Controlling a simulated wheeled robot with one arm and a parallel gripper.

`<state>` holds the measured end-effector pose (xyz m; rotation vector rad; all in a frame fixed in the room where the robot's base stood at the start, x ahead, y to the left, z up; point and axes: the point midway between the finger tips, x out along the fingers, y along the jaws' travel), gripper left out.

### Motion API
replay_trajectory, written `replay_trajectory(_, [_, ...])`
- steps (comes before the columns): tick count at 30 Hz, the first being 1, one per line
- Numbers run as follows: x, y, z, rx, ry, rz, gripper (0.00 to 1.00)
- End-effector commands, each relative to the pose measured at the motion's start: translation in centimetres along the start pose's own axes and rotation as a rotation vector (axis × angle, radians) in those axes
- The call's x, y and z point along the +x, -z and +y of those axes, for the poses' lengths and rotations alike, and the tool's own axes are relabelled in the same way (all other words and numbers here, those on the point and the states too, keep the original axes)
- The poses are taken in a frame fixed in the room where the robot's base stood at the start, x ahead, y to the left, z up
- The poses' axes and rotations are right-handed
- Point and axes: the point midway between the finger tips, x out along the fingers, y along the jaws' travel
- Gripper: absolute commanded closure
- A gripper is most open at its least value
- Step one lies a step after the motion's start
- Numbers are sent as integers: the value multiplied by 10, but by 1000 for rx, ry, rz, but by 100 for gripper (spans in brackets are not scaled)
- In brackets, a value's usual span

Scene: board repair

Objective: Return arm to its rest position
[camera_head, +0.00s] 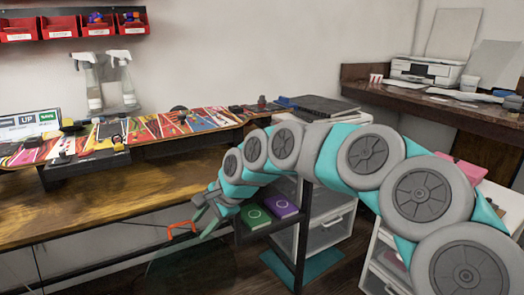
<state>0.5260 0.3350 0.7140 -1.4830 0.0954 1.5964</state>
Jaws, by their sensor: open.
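My arm stretches from the lower right toward the middle left, arching in front of the dark side unit. My gripper (205,208) is at its end, low and left of centre, pointing down and to the left. Its fingers are apart and I see nothing held between them. It hangs in front of the front edge of the wooden workbench (90,205). An orange item (181,230) shows just left of the fingers; I cannot tell whether it touches them.
A long decorated board (170,124) lies on supports on the workbench. Two spray bottles (122,80) stand behind it. Red bins (58,27) hang on the wall. A green box (255,216) and a purple box (281,207) lie on a dark shelf beside my arm. A printer (425,70) stands on the right-hand counter.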

Motion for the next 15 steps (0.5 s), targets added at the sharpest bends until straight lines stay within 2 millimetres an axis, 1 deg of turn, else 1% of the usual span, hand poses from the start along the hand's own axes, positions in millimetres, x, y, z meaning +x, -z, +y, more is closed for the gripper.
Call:
replay_trajectory(1, [-14,1,12,-48,-14,10,55])
replay_trajectory(2, [-22,0,21,-85,-27,16,55])
replay_trajectory(3, [-32,-1,36,-139,-48,24,55])
replay_trajectory(5, [-46,0,57,-215,-82,38,55])
replay_trajectory(8, [-68,0,97,-335,-146,59,55])
replay_trajectory(9, [-76,1,114,-376,-175,65,55])
replay_trajectory(11, [-88,2,141,-437,-222,74,55])
replay_trajectory(12, [-95,4,159,-473,-252,78,55])
replay_trajectory(14, [-106,6,187,-522,-302,83,55])
replay_trajectory(15, [-113,6,206,-552,-334,84,55])
